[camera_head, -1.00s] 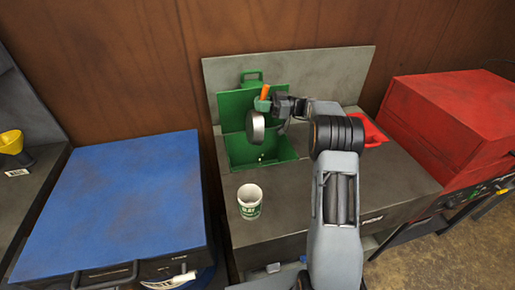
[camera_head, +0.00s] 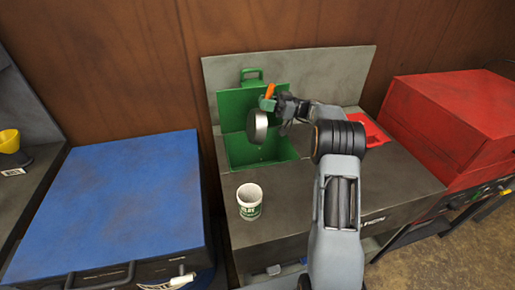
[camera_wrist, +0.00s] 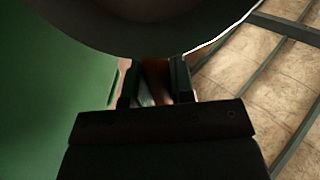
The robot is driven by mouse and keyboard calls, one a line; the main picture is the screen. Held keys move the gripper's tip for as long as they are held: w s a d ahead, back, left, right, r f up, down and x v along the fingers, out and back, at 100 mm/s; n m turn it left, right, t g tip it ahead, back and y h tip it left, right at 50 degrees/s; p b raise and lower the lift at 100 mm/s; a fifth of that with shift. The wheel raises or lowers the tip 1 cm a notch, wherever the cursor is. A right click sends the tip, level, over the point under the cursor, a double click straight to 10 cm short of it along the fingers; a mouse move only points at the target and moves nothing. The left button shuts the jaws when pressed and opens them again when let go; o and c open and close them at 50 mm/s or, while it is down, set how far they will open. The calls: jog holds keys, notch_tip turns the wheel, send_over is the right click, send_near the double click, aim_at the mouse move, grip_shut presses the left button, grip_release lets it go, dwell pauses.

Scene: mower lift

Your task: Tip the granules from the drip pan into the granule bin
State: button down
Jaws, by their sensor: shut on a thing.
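The drip pan (camera_head: 257,126) is a round grey pan with an orange handle (camera_head: 269,91). My gripper (camera_head: 269,103) is shut on its handle and holds it over the granule bin (camera_head: 243,158), apart from the bin floor. The bin is a green open box with its lid standing up behind. The pan is tipped steeply on edge. A few pale specks show just below the pan. I cannot tell whether any granules are left inside it. In the wrist view, the pan's dark underside (camera_wrist: 145,28) fills the top, beyond my gripper's fingers (camera_wrist: 155,85).
A white cup with a green label (camera_head: 249,203) stands on the grey bench in front of the bin. A red tray (camera_head: 370,132) lies right of the bin, partly behind my arm. A blue case (camera_head: 120,205) stands left, a red case (camera_head: 445,120) right.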

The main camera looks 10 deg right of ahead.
jog(key=shift+d+f+y+b, duration=0.2)
jog(key=shift+d+y+b, duration=0.3)
jog(key=shift+d+b, duration=0.3)
